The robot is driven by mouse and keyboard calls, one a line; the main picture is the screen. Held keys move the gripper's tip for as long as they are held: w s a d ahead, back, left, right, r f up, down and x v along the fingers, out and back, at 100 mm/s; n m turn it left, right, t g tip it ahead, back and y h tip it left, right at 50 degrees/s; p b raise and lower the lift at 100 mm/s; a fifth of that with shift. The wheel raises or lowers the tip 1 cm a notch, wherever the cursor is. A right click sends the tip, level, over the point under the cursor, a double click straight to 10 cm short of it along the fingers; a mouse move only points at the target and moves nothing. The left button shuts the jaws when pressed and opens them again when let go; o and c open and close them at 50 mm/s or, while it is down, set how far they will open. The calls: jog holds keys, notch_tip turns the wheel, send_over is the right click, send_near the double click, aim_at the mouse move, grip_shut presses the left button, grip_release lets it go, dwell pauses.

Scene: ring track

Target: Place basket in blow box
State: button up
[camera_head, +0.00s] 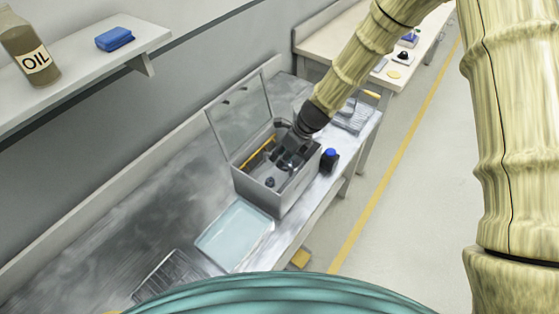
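A grey metal box (262,195), which looks like the blow box, stands on the metal bench with its clear lid (241,117) raised. My gripper (288,160) reaches down from the upper right into the box's open top. Its fingers are small and dark against the dark interior, so I cannot tell whether they are open or hold anything. A wire basket (172,280) lies on the bench at the lower left, apart from the box. Another wire basket or rack (352,118) sits behind the box to the right. The box floor is mostly hidden.
A pale blue tray (234,236) lies on the bench before the box. A dark bottle with a blue cap (329,160) stands at its right. A shelf (75,75) holds an oil bottle (30,50) and a blue item (115,39). The floor at right is clear.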

jog(key=w+b+v, duration=0.1)
jog(key=b+v, duration=0.1)
jog(key=v, duration=0.6)
jog(key=shift+s+d+r, duration=0.2)
jog(key=shift+s+r, duration=0.15)
jog(key=shift+s, duration=0.2)
dwell(0.8)
